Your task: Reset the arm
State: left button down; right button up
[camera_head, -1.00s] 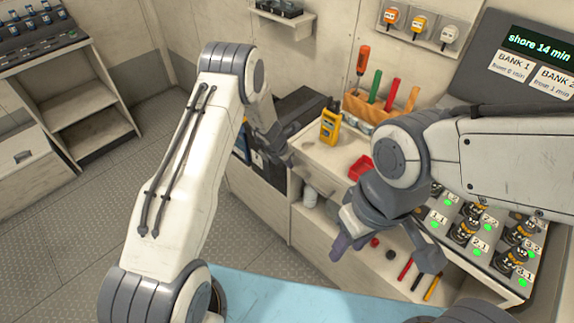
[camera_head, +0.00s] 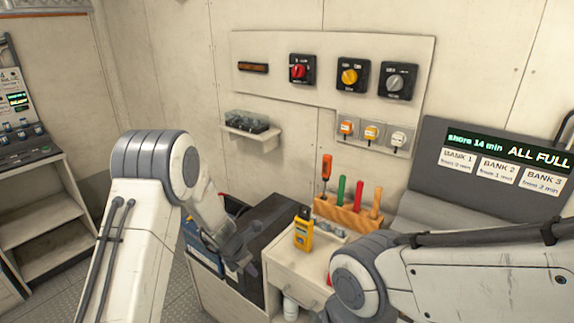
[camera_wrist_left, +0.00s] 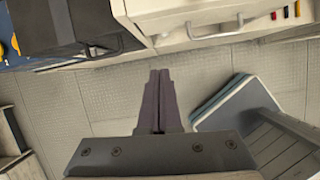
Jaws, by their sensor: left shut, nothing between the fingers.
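My left arm comes in from the left in the head view, and its gripper (camera_head: 240,256) is in front of the dark box beside the white cabinet. In the left wrist view the left gripper (camera_wrist_left: 160,88) has its two dark fingers together with nothing between them, pointing over the grey floor. My right arm (camera_head: 450,275) comes in from the right, bent low in front of the cabinet. Its gripper is out of the picture.
A yellow meter (camera_head: 304,230) and a wooden tool rack (camera_head: 348,210) stand on the white cabinet (camera_head: 290,264). A dark box (camera_head: 262,238) is close to my left gripper. Rotary switches (camera_head: 349,77) are on the wall. The charger display (camera_head: 508,149) reads "ALL FULL". Floor (camera_wrist_left: 110,95) is clear below the left fingers.

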pick_arm(q)
jog(key=s+d+r+m+g+h, duration=0.1)
jog(key=s+d+r+m+g, duration=0.1)
jog(key=s+d+r+m, duration=1.3)
jog(key=s+a+r+m+y, duration=0.1)
jog(key=s+a+m, duration=0.2)
jog(key=s+m, duration=0.6)
jog(key=s+a+r+m+g+y, duration=0.1)
jog(key=s+a+r+m, duration=0.1)
jog(key=s+m, duration=0.7)
jog(key=shift+s+a+r+m+g+y, duration=0.35)
jog(key=shift+a+m, duration=0.35)
jog(key=shift+m, duration=0.5)
